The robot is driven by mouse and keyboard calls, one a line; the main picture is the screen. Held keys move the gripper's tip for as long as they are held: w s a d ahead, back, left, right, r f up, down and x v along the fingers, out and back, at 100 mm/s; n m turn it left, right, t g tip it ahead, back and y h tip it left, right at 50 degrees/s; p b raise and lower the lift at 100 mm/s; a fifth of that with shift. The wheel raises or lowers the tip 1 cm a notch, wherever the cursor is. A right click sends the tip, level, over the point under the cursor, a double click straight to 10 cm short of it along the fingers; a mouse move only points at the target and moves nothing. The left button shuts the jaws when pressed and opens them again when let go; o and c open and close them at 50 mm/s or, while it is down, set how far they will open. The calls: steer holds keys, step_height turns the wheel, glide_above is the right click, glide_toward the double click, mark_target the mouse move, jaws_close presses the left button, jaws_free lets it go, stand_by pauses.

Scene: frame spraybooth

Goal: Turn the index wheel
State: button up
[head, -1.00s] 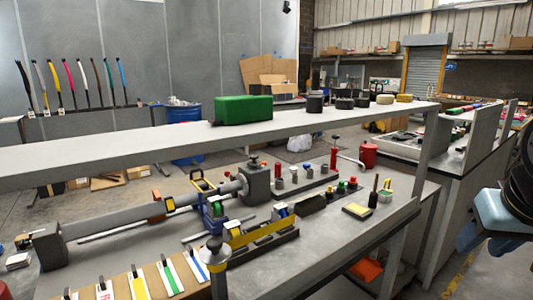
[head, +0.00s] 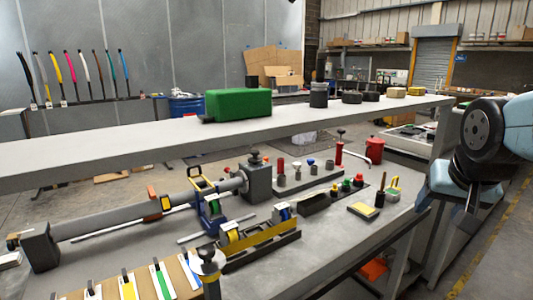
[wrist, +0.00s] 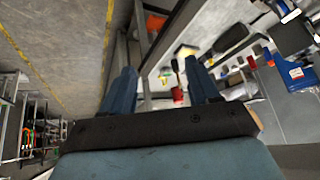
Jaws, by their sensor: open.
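My gripper (wrist: 162,88) is open in the wrist view, its two blue fingers apart with nothing held between them. In the head view my arm's end is at the right, beyond the bench's right end and well away from the tube fixture. A grey tube (head: 120,220) lies along the bench, with a dark block (head: 257,182) with a knob on top at its right end. A blue clamp (head: 210,212) with a yellow handle stands at the tube. I cannot tell for sure which part is the index wheel.
A long grey shelf (head: 130,150) crosses above the bench, carrying a green box (head: 238,104) and several dark pots. Small coloured items, a yellow pad (head: 363,210) and a red can (head: 375,150) stand on the bench. The floor aisle at the right is clear.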

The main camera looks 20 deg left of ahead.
steer(key=w+a+f+m+y, duration=0.1)
steer(key=w+a+f+m, duration=0.1)
steer(key=w+a, duration=0.55)
steer(key=m+t+y, duration=0.9)
steer(key=m, duration=1.7)
glide_toward(256, 153)
steer(key=x, duration=1.1)
steer(key=shift+w+a, duration=0.2)
steer(key=shift+w, duration=0.2)
steer(key=shift+c, duration=0.3)
